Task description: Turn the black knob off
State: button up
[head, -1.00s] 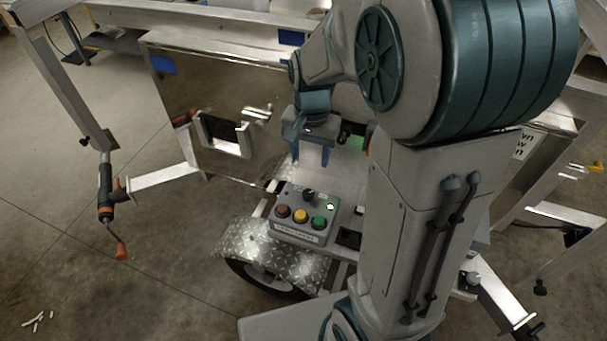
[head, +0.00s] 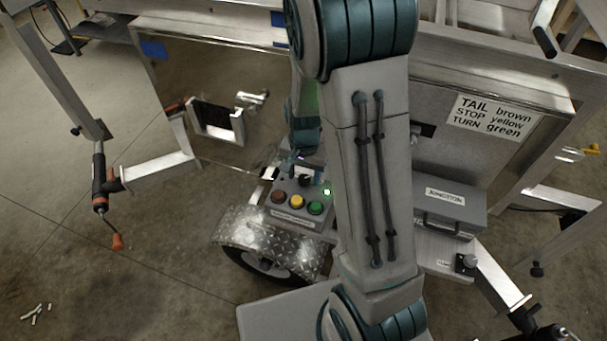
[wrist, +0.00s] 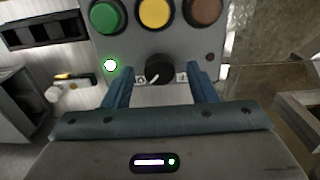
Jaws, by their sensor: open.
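The black knob (head: 305,180) is on a grey control box (head: 285,222), behind a row of brown, yellow and green buttons. My gripper (wrist: 160,80) is open, with one blue finger on each side of the knob and gaps between. In the head view my gripper (head: 294,160) is just behind the knob, partly hidden by my arm.
The box stands by a diamond-plate fender (head: 265,238) over a wheel. A grey junction box (head: 450,204) and a sign (head: 495,118) reading tail brown, stop yellow, turn green are to the right. A crank jack (head: 100,180) stands left. Open floor lies at the left.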

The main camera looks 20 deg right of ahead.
jog(key=shift+f, duration=0.15)
jog(key=shift+c, duration=0.3)
jog(key=c, duration=0.9)
